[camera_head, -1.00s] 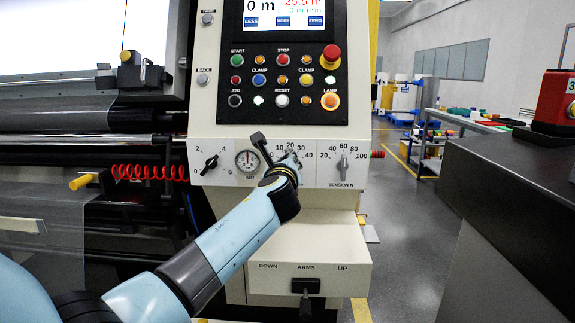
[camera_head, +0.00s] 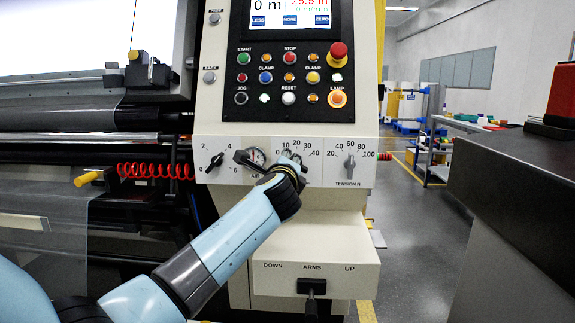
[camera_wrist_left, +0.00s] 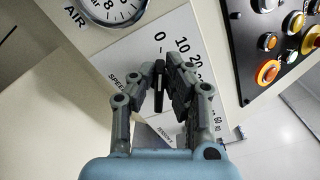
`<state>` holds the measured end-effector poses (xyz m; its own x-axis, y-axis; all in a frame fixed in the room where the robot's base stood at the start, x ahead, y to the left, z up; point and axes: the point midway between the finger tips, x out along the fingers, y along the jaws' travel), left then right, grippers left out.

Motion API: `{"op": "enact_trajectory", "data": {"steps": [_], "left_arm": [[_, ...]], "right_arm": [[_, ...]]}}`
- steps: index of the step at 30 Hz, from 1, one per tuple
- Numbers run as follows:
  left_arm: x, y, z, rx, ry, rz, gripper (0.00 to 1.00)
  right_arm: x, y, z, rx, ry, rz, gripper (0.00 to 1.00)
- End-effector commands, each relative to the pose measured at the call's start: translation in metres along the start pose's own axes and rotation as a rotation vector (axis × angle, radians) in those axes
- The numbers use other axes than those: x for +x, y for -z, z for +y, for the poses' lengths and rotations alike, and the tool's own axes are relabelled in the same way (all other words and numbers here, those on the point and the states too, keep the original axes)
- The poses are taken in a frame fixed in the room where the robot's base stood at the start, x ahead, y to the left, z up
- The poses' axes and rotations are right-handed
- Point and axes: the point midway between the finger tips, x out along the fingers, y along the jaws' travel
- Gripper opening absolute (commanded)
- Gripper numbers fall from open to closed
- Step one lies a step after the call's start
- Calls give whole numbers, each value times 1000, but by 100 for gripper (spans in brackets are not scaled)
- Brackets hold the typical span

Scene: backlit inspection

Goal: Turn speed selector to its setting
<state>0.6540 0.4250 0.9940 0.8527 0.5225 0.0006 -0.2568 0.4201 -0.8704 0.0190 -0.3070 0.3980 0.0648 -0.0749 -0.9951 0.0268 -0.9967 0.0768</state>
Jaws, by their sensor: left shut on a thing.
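The speed selector's scale (camera_head: 297,147), marked 0 to 40, is on the cream panel strip below the button box. My left gripper (camera_head: 290,158) is at this dial and covers its knob in the head view. In the left wrist view the fingers (camera_wrist_left: 168,72) are closed around the dark speed selector knob (camera_wrist_left: 159,76), beside the 0, 10 and 20 marks. The knob is partly hidden between the fingers, and its exact pointer setting cannot be read. My right gripper is not in view.
An air gauge (camera_head: 256,156) and a black knob (camera_head: 216,162) are left of the dial. The tension knob (camera_head: 350,164) is to the right. Above is the button box with a red stop button (camera_head: 337,50). An arms lever (camera_head: 312,287) sticks out below.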

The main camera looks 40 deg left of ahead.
Motion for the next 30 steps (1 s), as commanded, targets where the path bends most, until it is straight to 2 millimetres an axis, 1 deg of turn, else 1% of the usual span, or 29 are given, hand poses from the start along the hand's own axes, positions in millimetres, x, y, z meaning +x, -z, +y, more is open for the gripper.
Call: {"op": "enact_trajectory", "data": {"steps": [1, 12, 13, 17, 18, 26, 29, 30], "left_arm": [[0, 1, 2, -4, -4, 1, 0], [0, 1, 2, -7, -5, 1, 0], [0, 1, 2, -7, -5, 1, 15], [0, 1, 2, -6, -4, 1, 32], [0, 1, 2, -6, -3, 1, 34], [-2, 0, 1, -6, -2, 1, 34], [-11, 1, 1, -8, -1, 2, 34], [-17, 2, 2, -8, -2, 2, 34]], "right_arm": [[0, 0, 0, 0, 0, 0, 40], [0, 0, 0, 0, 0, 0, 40], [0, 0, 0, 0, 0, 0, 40], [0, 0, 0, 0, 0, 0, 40], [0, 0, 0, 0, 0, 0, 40], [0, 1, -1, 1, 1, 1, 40], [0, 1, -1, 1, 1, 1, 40], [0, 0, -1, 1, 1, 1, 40]]}}
